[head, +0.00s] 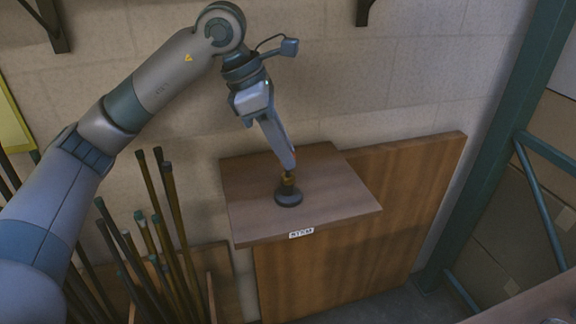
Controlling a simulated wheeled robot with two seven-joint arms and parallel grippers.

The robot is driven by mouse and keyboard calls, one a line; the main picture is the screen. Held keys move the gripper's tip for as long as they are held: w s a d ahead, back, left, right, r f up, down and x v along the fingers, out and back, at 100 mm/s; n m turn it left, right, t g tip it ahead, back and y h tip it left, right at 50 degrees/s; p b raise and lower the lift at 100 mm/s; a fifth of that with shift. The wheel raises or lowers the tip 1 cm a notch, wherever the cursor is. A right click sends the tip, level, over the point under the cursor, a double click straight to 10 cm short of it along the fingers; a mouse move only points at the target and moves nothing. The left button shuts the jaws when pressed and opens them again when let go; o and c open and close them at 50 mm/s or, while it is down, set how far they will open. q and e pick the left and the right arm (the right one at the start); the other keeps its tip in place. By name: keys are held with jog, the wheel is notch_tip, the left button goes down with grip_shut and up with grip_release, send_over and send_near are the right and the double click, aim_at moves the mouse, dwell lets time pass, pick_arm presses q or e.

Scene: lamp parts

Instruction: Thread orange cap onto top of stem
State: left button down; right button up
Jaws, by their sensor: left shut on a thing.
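The stem (288,190) stands upright on a small wooden table, on a round dark base (288,198). My left gripper (289,166) points down from above, with its fingertips at the top of the stem. It is shut on a small orange piece, most likely the orange cap (288,176), which sits right at the stem's top. The fingers hide part of the cap, and I cannot tell whether it is threaded on or only touching. My right gripper is not in view.
The wooden table (345,190) is otherwise clear and has a small white label (301,233) on its front edge. Several upright rods (170,215) stand in a bin at the left. A wooden panel (425,190) stands behind the table at the right, beside a green metal frame (500,140).

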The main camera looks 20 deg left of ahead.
pick_arm(q)
jog(key=shift+s+f, duration=0.2)
jog(key=shift+m, duration=0.3)
